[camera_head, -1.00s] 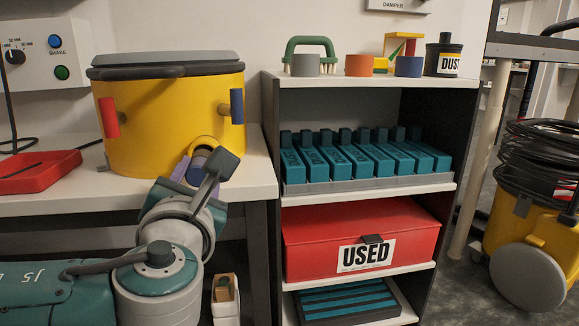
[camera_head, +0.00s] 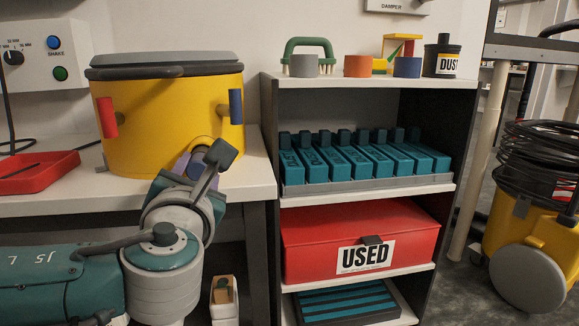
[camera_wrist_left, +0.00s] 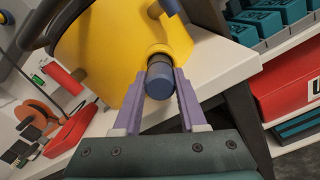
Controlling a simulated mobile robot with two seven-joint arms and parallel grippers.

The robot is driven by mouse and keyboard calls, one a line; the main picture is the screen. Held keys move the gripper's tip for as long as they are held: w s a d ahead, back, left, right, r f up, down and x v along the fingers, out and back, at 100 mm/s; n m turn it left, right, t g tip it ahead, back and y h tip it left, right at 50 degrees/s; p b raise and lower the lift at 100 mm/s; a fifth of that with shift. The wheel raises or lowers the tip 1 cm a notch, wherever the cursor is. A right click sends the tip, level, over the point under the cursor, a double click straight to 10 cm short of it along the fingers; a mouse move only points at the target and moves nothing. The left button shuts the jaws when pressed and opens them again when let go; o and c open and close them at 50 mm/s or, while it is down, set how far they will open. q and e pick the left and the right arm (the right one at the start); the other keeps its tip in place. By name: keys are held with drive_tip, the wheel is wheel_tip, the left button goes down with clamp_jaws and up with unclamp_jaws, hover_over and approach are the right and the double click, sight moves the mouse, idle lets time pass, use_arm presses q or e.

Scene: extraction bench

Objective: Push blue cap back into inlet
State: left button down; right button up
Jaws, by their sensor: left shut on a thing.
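The yellow drum (camera_head: 165,150) with a dark lid stands on the bench at the left. The blue cap (camera_wrist_left: 159,82) sits at the inlet (camera_wrist_left: 158,50), a round yellow collar low on the drum's side. A dark grey band shows between the cap's blue end and the collar; I cannot tell how deep the cap sits. My left gripper (camera_wrist_left: 161,85) is shut on the blue cap, with one purple finger on each side. In the head view the left gripper (camera_head: 194,163) is at the drum's lower right, and its wrist hides most of the cap. My right gripper is not in view.
A red handle (camera_head: 107,117) and a blue handle (camera_head: 236,106) stick out from the drum. A red tray (camera_head: 38,172) lies to its left. A shelf unit (camera_head: 268,140) with teal blocks and a red USED box (camera_head: 310,240) stands close on the right.

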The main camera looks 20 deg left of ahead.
use_arm(q)
drive_tip(key=shift+b+x, duration=0.35)
drive_tip(key=shift+x, duration=0.7)
drive_tip(key=c, duration=0.8)
unclamp_jaws()
drive_tip(key=shift+c, duration=0.2)
drive_tip(key=o, duration=0.3)
drive_tip(key=shift+w, duration=0.1)
drive_tip(key=shift+o, duration=0.8)
